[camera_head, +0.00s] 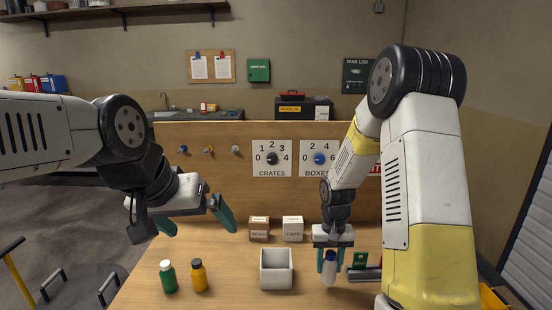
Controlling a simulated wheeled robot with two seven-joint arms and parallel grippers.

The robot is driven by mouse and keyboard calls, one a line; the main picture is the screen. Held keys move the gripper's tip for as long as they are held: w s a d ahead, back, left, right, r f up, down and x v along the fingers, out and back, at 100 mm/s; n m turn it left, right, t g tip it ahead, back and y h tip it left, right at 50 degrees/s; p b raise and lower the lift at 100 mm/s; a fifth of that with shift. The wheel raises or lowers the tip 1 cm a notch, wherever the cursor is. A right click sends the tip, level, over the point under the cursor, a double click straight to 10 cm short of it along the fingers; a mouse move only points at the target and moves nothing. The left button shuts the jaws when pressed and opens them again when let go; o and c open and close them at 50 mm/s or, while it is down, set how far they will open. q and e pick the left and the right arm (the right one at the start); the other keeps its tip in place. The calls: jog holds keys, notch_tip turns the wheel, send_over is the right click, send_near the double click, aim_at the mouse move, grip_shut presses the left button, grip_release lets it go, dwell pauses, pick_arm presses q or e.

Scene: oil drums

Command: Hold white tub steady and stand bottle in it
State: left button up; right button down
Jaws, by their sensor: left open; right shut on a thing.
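The white tub (276,281) stands open-topped on the wooden table near its front middle. I cannot see anything in it. My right gripper (329,268) points down and is shut on a white bottle with a blue cap (329,272), to the right of the tub. The bottle is upright; whether its base touches the table is hard to tell. My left gripper (196,228) is open and empty, above the table to the left of the tub and apart from it. A green bottle with a white cap (168,277) and an orange bottle with a dark cap (199,276) stand left of the tub.
A brown seals box (259,229) and a white caps box (293,229) stand behind the tub. A green item (359,260) is right of the held bottle. An upright wooden panel (220,165) with dials and pegs closes the table's back. The table between orange bottle and tub is clear.

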pick_arm(q)
jog(key=w+d+f+n+g+h, duration=0.1)
jog(key=w+f+n+g+h, duration=0.1)
jog(key=w+f+n, duration=0.4)
jog(key=w+d+f+n+g+h, duration=0.2)
jog(key=w+f+n+h, duration=0.2)
jog(key=w+f, duration=0.5)
jog(key=w+d+f+n+g+h, duration=0.1)
jog(key=w+f+n+g+h, duration=0.1)
jog(key=w+f+n, duration=0.6)
jog(key=shift+d+f+h, duration=0.1)
jog(key=shift+f+h, duration=0.35)
jog(key=shift+f, duration=0.85)
jog(key=shift+d+f+h, duration=0.1)
jog(key=shift+f+h, duration=0.35)
jog(key=shift+f, duration=0.8)
jog(key=shift+w+d+f+n, duration=0.1)
jog(key=shift+d+f+n, duration=0.2)
jog(key=shift+f, duration=0.05)
jog(key=x, duration=0.9)
jog(key=shift+d, duration=0.15)
jog(key=c, duration=0.8)
